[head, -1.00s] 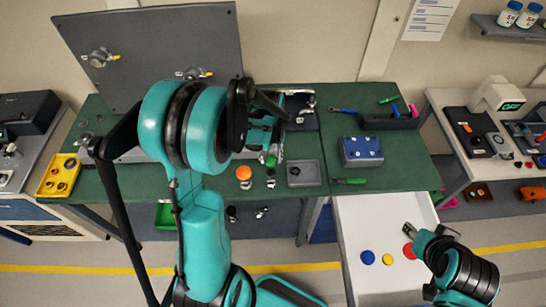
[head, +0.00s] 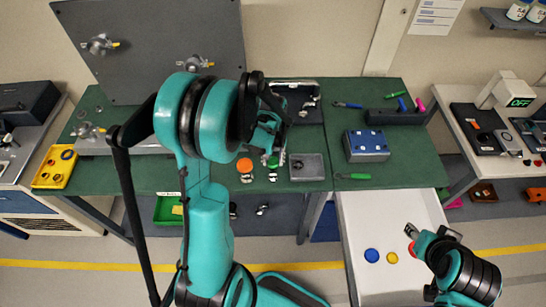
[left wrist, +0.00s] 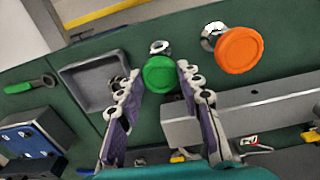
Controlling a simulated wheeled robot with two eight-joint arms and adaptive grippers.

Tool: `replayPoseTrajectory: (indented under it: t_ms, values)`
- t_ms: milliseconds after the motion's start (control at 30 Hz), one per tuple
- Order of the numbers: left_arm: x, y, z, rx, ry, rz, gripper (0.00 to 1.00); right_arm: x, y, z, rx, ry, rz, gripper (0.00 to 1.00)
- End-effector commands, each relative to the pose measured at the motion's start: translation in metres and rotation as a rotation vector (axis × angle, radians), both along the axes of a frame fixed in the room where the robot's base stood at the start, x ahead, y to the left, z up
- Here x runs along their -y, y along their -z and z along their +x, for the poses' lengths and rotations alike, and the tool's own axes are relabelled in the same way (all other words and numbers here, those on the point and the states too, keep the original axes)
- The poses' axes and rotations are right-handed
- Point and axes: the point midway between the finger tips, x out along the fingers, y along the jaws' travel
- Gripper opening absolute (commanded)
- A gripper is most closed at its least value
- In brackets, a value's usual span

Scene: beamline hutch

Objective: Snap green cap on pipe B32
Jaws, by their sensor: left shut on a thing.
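My left gripper (left wrist: 160,88) is shut on the green cap (left wrist: 160,73), its fingers on either side of the cap's rim. In the head view the gripper (head: 271,143) hangs over the bench's front, with the green cap (head: 272,162) at its tips. A bare metal pipe end (left wrist: 160,47) shows just beyond the cap; the head view shows it (head: 272,176) just below the cap. I cannot tell whether they touch, and no pipe label is readable. An orange cap (left wrist: 240,49) sits on the neighbouring pipe. My right gripper (head: 412,229) is over the white drawer, its jaws unclear.
A grey tray (head: 308,168) stands right of the pipe end. A blue box (head: 366,146) and a green-handled tool (head: 352,176) lie further right. The white drawer (head: 350,215) holds blue, yellow and red caps. A grey panel (head: 150,45) stands behind my left arm.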

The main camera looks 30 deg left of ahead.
Motion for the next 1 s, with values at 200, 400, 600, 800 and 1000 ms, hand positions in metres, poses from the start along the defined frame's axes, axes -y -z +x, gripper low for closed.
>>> replayPoseTrajectory:
  t_ms: [200, 400, 600, 800, 1000]
  values:
    - [0.0001, 0.0017, -0.0001, 0.000, 0.000, 0.000, 0.24, 0.0000, 0.0008, 0.0001, 0.000, 0.000, 0.000, 0.40]
    - [0.0001, 0.0015, -0.0001, 0.000, 0.000, 0.000, 0.24, 0.0000, 0.0007, 0.0001, 0.000, 0.000, 0.000, 0.40]
    - [0.0000, 0.0022, -0.0001, 0.000, 0.000, 0.000, 0.24, 0.0000, 0.0013, 0.0001, 0.000, 0.000, 0.000, 0.40]
    - [0.0001, 0.0051, -0.0001, 0.000, 0.000, 0.000, 0.24, 0.0000, 0.0042, 0.0000, 0.000, 0.000, 0.000, 0.40]
    - [0.0000, 0.0082, -0.0001, 0.000, 0.000, 0.000, 0.24, 0.0000, 0.0071, 0.0000, 0.000, 0.000, 0.000, 0.40]
